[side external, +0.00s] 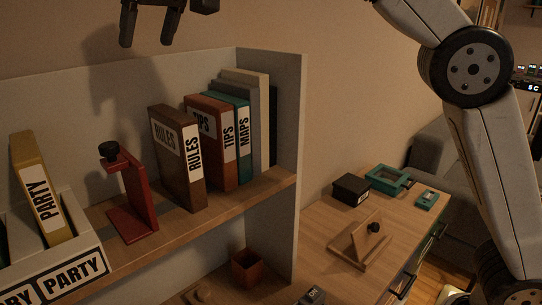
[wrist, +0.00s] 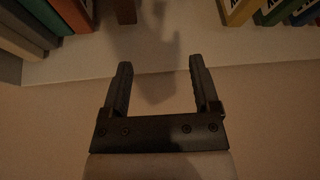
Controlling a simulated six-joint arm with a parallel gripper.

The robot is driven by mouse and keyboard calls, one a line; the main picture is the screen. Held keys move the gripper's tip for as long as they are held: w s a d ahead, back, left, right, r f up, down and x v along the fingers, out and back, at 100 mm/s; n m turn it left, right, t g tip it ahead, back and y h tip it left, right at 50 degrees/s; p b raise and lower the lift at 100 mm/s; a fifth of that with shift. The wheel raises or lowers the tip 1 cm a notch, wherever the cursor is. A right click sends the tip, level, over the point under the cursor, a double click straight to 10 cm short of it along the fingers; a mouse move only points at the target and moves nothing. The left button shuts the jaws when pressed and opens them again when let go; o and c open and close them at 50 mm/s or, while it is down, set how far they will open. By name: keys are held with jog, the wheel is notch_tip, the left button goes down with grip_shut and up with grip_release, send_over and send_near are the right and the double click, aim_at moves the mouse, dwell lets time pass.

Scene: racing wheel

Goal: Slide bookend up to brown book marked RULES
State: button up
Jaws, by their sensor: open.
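The red bookend (side external: 133,197) stands on the shelf in the side view, an L shape with a black knob on its upper left. The brown book marked RULES (side external: 179,157) stands upright to its right, with a gap of bare shelf between them. My gripper (side external: 148,42) is open and empty, high above the shelf and partly cut off by the top edge. In the wrist view my gripper's two dark fingers (wrist: 156,75) are spread with nothing between them. The bookend cannot be made out clearly in the wrist view.
Right of RULES stand the TIPS book (side external: 215,141), the teal MAPS book (side external: 243,143) and others, against the shelf's end panel (side external: 288,120). A desk (side external: 323,230) lies lower right.

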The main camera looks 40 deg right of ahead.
aim_at(114, 147)
jog(key=s+a+r+n+t+y, duration=0.2)
jog(key=a+r+n+t+y, duration=0.1)
jog(key=a+y, duration=0.4)
jog(key=s+a+r+n+t+y, duration=0.25)
jog(key=a+n+y, duration=0.2)
jog(key=a, duration=0.45)
jog(key=d+f+m+t+h, duration=0.6)
jog(key=d+m+t+h, duration=0.1)
jog(key=d+h, duration=0.25)
notch_tip(114, 147, down, 15)
jog(key=shift+w+d, duration=0.25)
jog(key=shift+w, duration=0.05)
jog(key=shift+w+f, duration=0.1)
jog(key=shift+x, duration=3.8)
